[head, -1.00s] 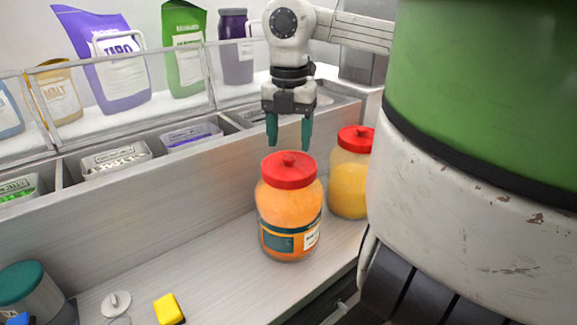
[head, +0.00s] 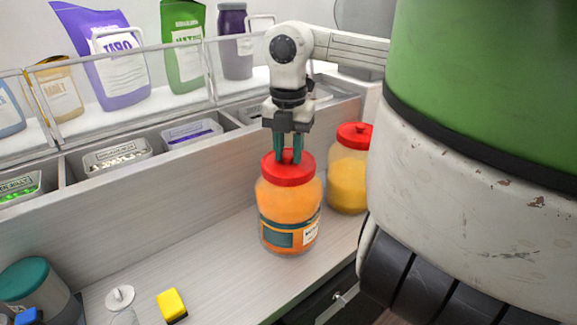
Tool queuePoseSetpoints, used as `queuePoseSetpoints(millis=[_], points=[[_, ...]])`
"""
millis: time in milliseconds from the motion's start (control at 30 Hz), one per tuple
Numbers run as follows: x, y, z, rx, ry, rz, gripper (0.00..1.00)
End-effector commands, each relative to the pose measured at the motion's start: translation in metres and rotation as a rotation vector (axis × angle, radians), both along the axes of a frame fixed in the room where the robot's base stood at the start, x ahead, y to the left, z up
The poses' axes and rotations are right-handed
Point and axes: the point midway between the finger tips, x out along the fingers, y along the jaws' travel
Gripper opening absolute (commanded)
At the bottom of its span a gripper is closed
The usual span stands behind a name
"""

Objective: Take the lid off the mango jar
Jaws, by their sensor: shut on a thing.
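An orange-filled jar (head: 289,208) with a dark label stands upright on the counter, right of the middle in the head view. I take it for the mango jar, though its label is too small to read. Its red lid (head: 288,176) sits on top of it. My gripper (head: 289,158) points straight down over this lid, its teal fingers shut on the lid's small central knob, which they partly hide. The lid still rests on the jar.
A second jar with yellow contents (head: 347,180) and a red lid stands close on the right. A yellow block (head: 172,304) and a clear container (head: 121,306) sit at the front left. A bin ledge (head: 200,165) runs behind; the counter left of the jar is clear.

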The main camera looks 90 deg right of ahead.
Motion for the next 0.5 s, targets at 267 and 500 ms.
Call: queuePoseSetpoints(millis=[267,500], points=[[0.0001,-0.0001,0.0003,0.0,0.0,0.0,0.01],[0.0001,-0.0003,0.0026,-0.001,-0.001,0.0,0.01]])
